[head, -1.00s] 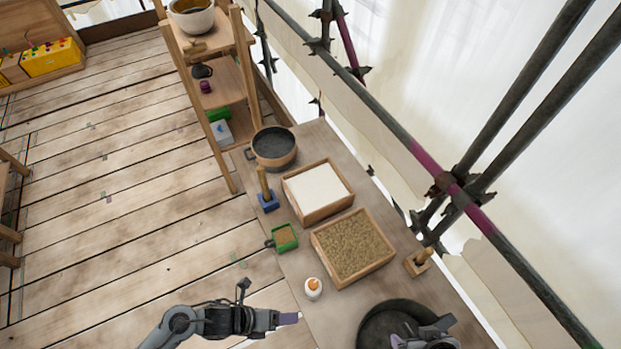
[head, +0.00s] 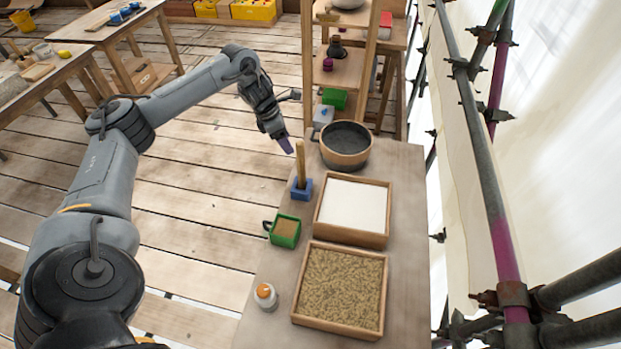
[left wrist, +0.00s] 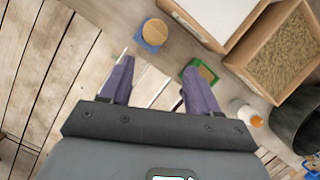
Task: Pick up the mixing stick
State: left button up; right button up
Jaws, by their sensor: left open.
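The mixing stick (head: 301,162) is a wooden stick standing upright in a blue holder (head: 302,190) near the left edge of the worktable. In the left wrist view the stick (left wrist: 155,30) shows end-on as a round wooden top above the blue holder (left wrist: 150,46). My left gripper (head: 286,146) is just to the left of the stick's upper part in the head view. Its purple fingers (left wrist: 158,68) are spread, with the stick ahead of and between their tips and nothing held. My right gripper is not in view.
The worktable (head: 270,325) also bears a dark-lined pot (head: 345,140), a white-filled tray (head: 353,205), a grain-filled tray (head: 340,288), a green container (head: 285,230) and a white bottle with an orange top (head: 265,296). A wooden shelf (head: 306,60) stands behind.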

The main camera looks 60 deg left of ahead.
aim_at(297, 144)
pick_arm(q)
jog(key=shift+w+a+r+t+b, duration=0.1)
jog(key=shift+w+r+t+b, duration=0.15)
jog(key=shift+w, duration=0.25)
jog(key=shift+w+a+r+t+b, duration=0.1)
jog(key=shift+w+r+t, duration=0.15)
jog(key=shift+w, duration=0.2)
jog(key=x, duration=0.5)
jog(key=shift+x, duration=2.45)
grip_shut()
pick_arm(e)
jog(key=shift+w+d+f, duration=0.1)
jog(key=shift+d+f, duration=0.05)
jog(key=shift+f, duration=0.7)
pick_arm(q)
jog(key=shift+r, duration=0.1)
